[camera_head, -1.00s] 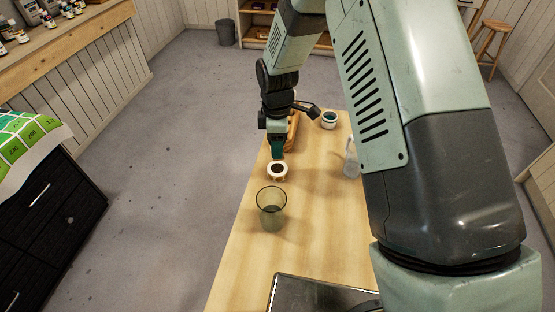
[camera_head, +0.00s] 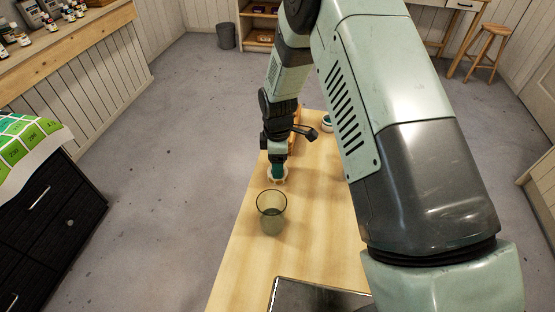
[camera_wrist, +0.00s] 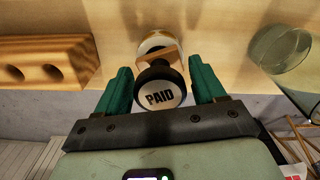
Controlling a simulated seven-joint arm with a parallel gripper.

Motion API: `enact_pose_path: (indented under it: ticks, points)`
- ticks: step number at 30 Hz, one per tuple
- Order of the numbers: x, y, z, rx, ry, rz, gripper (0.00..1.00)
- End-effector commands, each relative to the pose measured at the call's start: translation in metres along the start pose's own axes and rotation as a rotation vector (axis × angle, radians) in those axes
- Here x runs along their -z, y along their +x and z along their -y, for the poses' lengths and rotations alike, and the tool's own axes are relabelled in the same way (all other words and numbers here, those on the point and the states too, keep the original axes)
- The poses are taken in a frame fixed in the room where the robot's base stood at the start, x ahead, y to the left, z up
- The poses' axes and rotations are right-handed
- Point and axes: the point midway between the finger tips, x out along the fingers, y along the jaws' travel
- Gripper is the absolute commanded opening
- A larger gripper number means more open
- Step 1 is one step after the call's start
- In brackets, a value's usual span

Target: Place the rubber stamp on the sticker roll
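The rubber stamp (camera_wrist: 162,92) has a dark round knob with a "PAID" label on top and a light wooden base. The head view shows my gripper (camera_head: 278,172) right over the sticker roll (camera_head: 271,179), a white ring on the table. Beyond the stamp, part of the roll (camera_wrist: 157,40) shows in the wrist view. The stamp is hidden in the head view. I cannot tell whether its base touches the roll.
A translucent cup (camera_head: 271,213) stands close in front of the roll. A wooden block with holes (camera_wrist: 40,62) lies beside my gripper, to the left in the wrist view. A small teal-topped jar (camera_head: 327,123) stands farther back. The wooden table (camera_head: 240,265) is clear left of the cup.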

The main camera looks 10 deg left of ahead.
Motion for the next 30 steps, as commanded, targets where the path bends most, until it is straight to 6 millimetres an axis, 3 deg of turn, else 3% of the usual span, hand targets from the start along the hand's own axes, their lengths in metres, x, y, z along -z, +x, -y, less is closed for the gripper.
enact_pose_path:
  ticks: [9, 13, 24, 30]
  points:
    - [0.0, -0.001, 0.0, 0.0, 0.0, 0.0, 0.75]
    - [0.0, -0.011, -0.001, -0.003, 0.0, -0.001, 0.75]
    - [0.0, -0.087, -0.001, -0.005, 0.001, -0.001, 0.75]
    - [0.0, -0.115, -0.001, -0.002, 0.001, -0.001, 0.75]
